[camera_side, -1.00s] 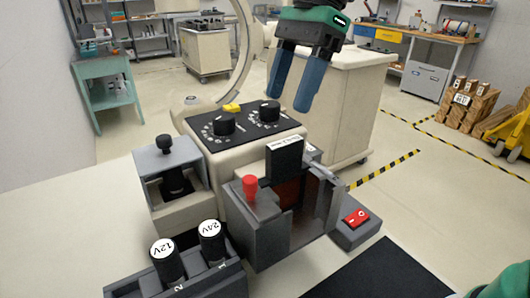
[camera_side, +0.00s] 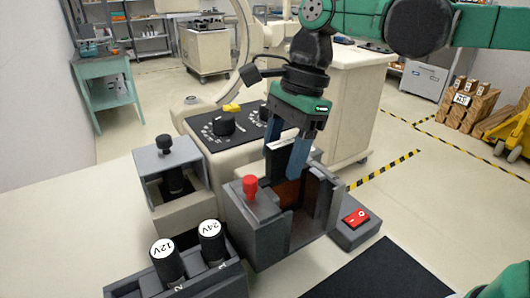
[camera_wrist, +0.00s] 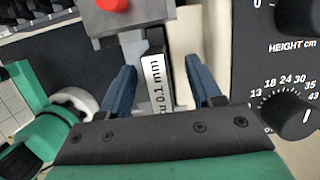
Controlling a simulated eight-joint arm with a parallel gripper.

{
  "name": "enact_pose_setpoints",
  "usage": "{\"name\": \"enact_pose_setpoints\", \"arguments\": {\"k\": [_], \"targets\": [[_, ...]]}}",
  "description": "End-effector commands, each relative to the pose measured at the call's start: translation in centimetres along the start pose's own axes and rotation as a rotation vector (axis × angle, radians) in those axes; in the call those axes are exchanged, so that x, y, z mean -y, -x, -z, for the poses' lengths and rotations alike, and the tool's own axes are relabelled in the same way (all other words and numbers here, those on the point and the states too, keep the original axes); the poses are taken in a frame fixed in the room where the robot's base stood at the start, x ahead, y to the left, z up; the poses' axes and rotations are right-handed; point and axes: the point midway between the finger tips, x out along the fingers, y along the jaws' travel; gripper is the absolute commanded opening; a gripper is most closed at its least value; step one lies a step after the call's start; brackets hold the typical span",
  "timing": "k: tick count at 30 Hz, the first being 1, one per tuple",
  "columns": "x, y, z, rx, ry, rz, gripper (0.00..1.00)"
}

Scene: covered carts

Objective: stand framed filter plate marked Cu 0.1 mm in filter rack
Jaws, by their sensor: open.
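The black framed filter plate (camera_side: 282,158) stands upright at the grey open-topped holder with the red knob (camera_side: 250,187). Its white label (camera_wrist: 155,85) reads about "Cu 0.1 mm" in the wrist view, with the first letter cut off. My gripper (camera_side: 283,177) points down over the holder, with one blue finger on each side of the plate. In the wrist view my gripper (camera_wrist: 160,75) is open, with gaps beside the label.
A black dial panel (camera_side: 205,125) lies behind the holder. A grey box with a black knob (camera_side: 165,142) stands left. A tray with 12V (camera_side: 163,250) and 24V (camera_side: 210,230) cylinders is at front left. A red switch (camera_side: 356,217) sits right; a black mat (camera_side: 385,275) lies in front.

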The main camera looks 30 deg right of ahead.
Motion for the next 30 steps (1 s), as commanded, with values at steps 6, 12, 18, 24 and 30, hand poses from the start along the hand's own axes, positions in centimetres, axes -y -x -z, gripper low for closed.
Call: {"name": "enact_pose_setpoints", "arguments": {"k": [6, 12, 18, 24, 30], "targets": [[-0.04, -0.98, 0.0, 0.0, 0.001, 0.0, 0.58], [-0.04, -0.97, 0.0, 0.0, 0.0, 0.0, 0.55], [-0.04, -0.95, 0.0, 0.0, 0.0, 0.0, 0.0], [-0.04, -0.94, 0.0, 0.0, 0.0, 0.0, 0.0], [-0.04, -0.94, 0.0, 0.0, 0.0, 0.0, 0.0]]}}
